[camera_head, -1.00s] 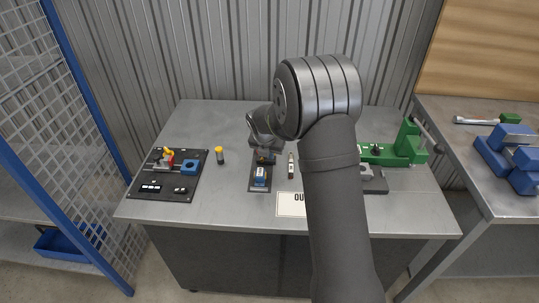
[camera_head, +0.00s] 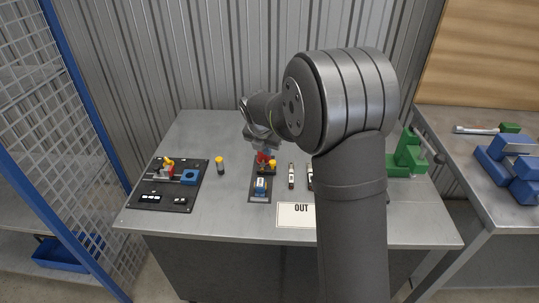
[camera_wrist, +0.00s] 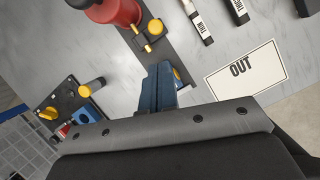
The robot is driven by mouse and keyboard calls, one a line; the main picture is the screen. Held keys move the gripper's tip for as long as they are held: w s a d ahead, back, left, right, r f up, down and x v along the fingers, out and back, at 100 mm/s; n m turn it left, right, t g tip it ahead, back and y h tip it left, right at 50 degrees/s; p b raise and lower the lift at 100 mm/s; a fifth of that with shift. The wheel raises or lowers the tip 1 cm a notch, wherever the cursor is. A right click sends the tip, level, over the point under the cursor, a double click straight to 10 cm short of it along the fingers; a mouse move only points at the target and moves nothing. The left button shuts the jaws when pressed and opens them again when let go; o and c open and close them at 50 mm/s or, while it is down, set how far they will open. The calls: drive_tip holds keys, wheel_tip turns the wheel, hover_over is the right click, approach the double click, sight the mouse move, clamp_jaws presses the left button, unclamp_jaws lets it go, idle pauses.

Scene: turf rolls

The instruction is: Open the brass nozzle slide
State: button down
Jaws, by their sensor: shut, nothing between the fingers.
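I cannot tell for sure which part is the brass nozzle slide. In the head view my wrist (camera_head: 262,138) is just behind the red body.
A black panel (camera_head: 150,198) with a red and yellow handle and a blue block lies at left. A yellow-topped cylinder (camera_head: 220,164) stands beside it. Labelled markers (camera_head: 291,176) and an OUT card (camera_head: 296,215) lie right of the plate. A green fixture (camera_head: 407,158) is partly behind my arm.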

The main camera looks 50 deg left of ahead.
drive_tip(key=m, duration=0.4)
drive_tip(key=m+g+y, duration=0.1)
drive_tip(key=m+g, duration=0.1)
drive_tip(key=m, duration=2.3)
hover_over(266, 168)
drive_tip(key=w+d, duration=0.2)
drive_tip(key=x, duration=1)
drive_tip(key=shift+w+a, duration=0.3)
drive_tip(key=shift+a, duration=0.05)
drive_tip(key=shift+s+d+f, duration=0.1)
drive_tip(key=shift+s+d, duration=0.25)
drive_tip(key=shift+d, duration=0.15)
